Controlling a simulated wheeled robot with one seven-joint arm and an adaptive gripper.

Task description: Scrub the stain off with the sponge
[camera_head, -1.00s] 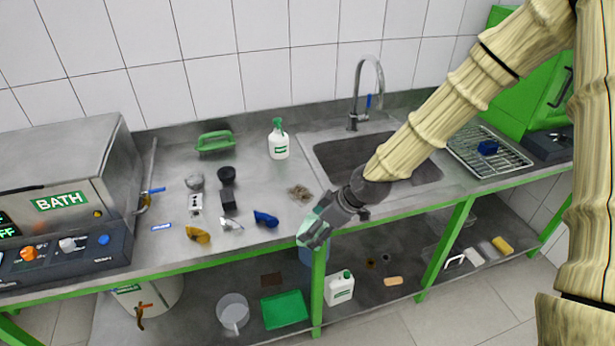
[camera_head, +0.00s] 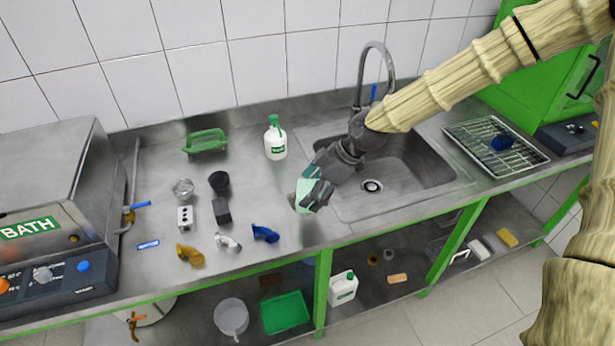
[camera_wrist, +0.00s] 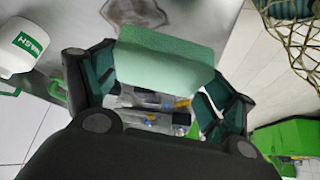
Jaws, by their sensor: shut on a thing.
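My gripper (camera_head: 318,192) is shut on a pale green sponge (camera_head: 303,193), which it holds over the steel counter just left of the sink. In the wrist view the sponge (camera_wrist: 165,62) sits between the two fingers. The brown stain (camera_wrist: 135,12) shows beyond the sponge at the top of the wrist view. In the head view the stain (camera_head: 292,199) is mostly hidden behind the sponge and gripper, with only a bit of its left edge showing. I cannot tell whether the sponge touches the counter.
The bath unit (camera_head: 45,190) fills the far left.

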